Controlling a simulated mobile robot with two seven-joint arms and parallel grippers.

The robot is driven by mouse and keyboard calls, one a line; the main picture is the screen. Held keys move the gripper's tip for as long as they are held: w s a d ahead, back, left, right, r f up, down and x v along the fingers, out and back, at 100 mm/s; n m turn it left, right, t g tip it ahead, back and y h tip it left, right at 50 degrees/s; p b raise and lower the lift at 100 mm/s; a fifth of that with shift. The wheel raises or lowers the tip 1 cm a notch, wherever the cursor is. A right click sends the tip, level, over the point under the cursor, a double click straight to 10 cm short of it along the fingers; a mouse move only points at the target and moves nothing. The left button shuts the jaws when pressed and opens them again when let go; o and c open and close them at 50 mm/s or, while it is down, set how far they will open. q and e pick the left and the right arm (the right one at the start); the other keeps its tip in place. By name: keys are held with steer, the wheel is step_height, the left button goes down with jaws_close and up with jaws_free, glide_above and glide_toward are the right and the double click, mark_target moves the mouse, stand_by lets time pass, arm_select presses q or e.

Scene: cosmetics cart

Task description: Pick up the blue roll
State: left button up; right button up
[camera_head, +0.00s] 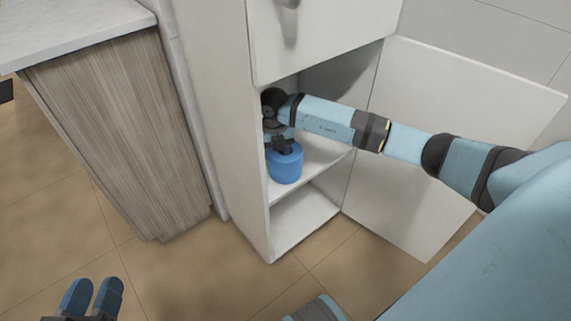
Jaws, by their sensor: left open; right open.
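The blue roll (286,166) stands upright on the upper shelf of the open white cabinet, near its front left edge. My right gripper (284,146) is at the top of the roll, pointing down, with its fingers at the roll's upper middle. The gripper is open, and its fingertips are partly hidden at the roll, so I cannot tell whether they touch it. My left gripper (91,297) is low at the left bottom of the view, open and empty, far from the roll.
The cabinet door (440,130) stands open to the right, with my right arm passing in front of it. The shelf (318,160) has bare room right of the roll. A wooden counter (120,130) with a pale top stands at the left. The tiled floor between is clear.

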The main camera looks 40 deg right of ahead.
steer(key=shift+r, duration=0.1)
jaws_close()
